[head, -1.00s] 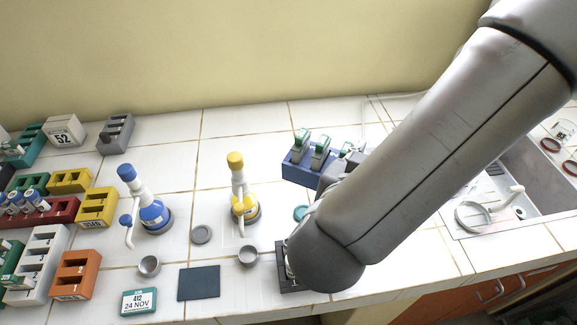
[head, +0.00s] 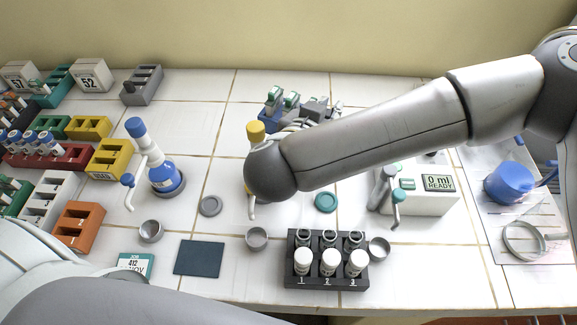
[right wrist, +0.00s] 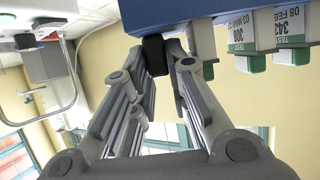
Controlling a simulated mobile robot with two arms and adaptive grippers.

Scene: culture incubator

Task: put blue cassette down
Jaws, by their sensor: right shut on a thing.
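The blue cassette (head: 268,112) is a blue block carrying several green-capped labelled pieces (head: 291,98). It is at the back middle in the head view, partly hidden by my right arm. My right gripper (head: 316,110) is shut on the block's right end. In the right wrist view, the cassette (right wrist: 200,12) spans the top, with the dark fingertips of the gripper (right wrist: 168,52) against its edge. I cannot tell whether its underside touches the counter. My left arm enters at the lower left, its gripper out of frame.
A yellow-capped bottle (head: 256,130) stands close by my right arm, partly hidden. A black rack (head: 327,274) with white-capped vials sits at the front, and a white dispenser (head: 432,202) at the right. Coloured racks crowd the left.

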